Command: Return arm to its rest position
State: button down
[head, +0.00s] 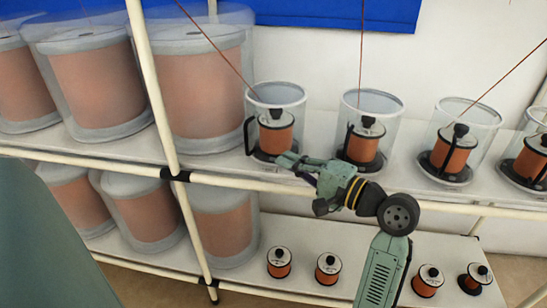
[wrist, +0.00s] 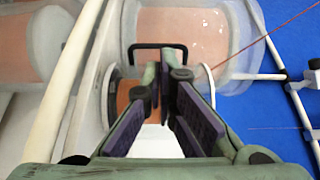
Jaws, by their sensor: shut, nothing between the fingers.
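My gripper (head: 284,160) reaches over the upper shelf's front rail in the head view, its tip pointing left in front of a clear cup (head: 285,96) with a copper spool (head: 275,138). In the wrist view my gripper (wrist: 168,68) shows its two fingers with dark pads close together at the tips, with nothing between them. Ahead of the fingertips are a black handle (wrist: 158,46) and a clear container with a copper spool (wrist: 185,30). Whether the fingers touch the handle cannot be told.
More clear cups with spools (head: 364,140) stand along the upper shelf to the right. Large wrapped spools (head: 205,90) fill the left. Pale rails (head: 240,183) cross in front. Several small spools (head: 327,268) stand on the lower shelf (head: 300,240). Thin copper wires rise from the cups.

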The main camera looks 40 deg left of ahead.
jog(key=shift+s+d+r, duration=0.1)
jog(key=shift+d, duration=1.55)
